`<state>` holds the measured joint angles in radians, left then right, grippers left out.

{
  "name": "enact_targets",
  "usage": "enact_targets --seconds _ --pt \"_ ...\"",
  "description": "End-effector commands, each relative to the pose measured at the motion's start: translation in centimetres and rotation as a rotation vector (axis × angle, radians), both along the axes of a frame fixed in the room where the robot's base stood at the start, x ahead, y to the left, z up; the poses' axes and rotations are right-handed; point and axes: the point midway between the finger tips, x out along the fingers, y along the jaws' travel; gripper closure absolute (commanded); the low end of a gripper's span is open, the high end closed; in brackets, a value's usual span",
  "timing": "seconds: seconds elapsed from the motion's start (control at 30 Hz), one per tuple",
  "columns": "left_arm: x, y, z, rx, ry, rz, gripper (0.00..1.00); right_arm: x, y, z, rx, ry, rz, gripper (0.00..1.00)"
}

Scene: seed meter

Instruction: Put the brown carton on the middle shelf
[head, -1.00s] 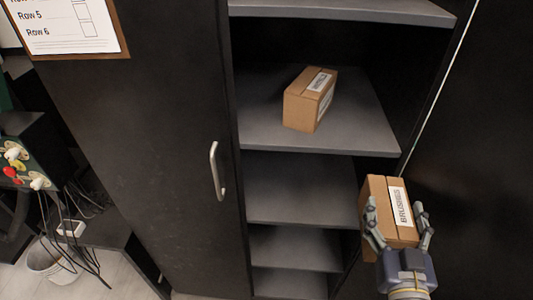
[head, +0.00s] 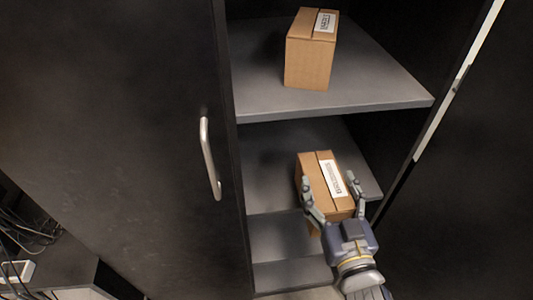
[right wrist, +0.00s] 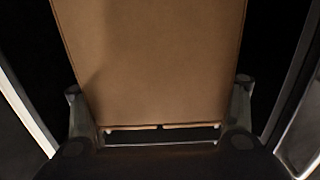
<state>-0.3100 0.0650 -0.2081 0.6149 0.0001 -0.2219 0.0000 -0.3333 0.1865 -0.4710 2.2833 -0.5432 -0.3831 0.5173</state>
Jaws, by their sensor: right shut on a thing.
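A brown carton (head: 316,177) with a white label is in my right gripper (head: 332,193), whose fingers are shut on its sides. In the head view the carton shows in front of the shelf (head: 268,165) below the upper carton's shelf; whether it is over or touching that shelf I cannot tell. In the right wrist view the carton (right wrist: 150,65) fills the middle between the fingers. Its underside is hidden. My left gripper is not in view.
Another brown carton (head: 308,65) stands on the shelf above (head: 360,85). Lower shelves (head: 280,240) look empty.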

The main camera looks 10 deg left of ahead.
Motion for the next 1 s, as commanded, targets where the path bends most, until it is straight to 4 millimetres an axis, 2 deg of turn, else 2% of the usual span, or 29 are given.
enact_targets --seconds 0.17,0.37,0.5,0.63,0.73,0.87,1.0 --pt "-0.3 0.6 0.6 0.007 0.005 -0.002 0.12 2.3 0.8 0.4 0.003 -0.009 0.0 0.73" --pt "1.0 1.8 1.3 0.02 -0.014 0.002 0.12 7.0 2.5 0.0 0.002 -0.009 0.0 0.73" --pt "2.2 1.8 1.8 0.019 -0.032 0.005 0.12 10.4 3.7 -0.4 0.001 -0.008 0.0 0.73" --pt "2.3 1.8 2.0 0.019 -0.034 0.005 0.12 13.0 4.6 -0.7 0.002 -0.007 0.0 0.73" --pt "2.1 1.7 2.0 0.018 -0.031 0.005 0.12 14.3 5.0 -1.0 0.001 -0.006 0.0 0.73" --pt "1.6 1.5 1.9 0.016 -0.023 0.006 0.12 15.0 5.3 -1.1 0.004 -0.005 0.0 0.73" --pt "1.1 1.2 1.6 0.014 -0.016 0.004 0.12 15.1 5.3 -2.8 0.002 0.0 -0.001 0.73"
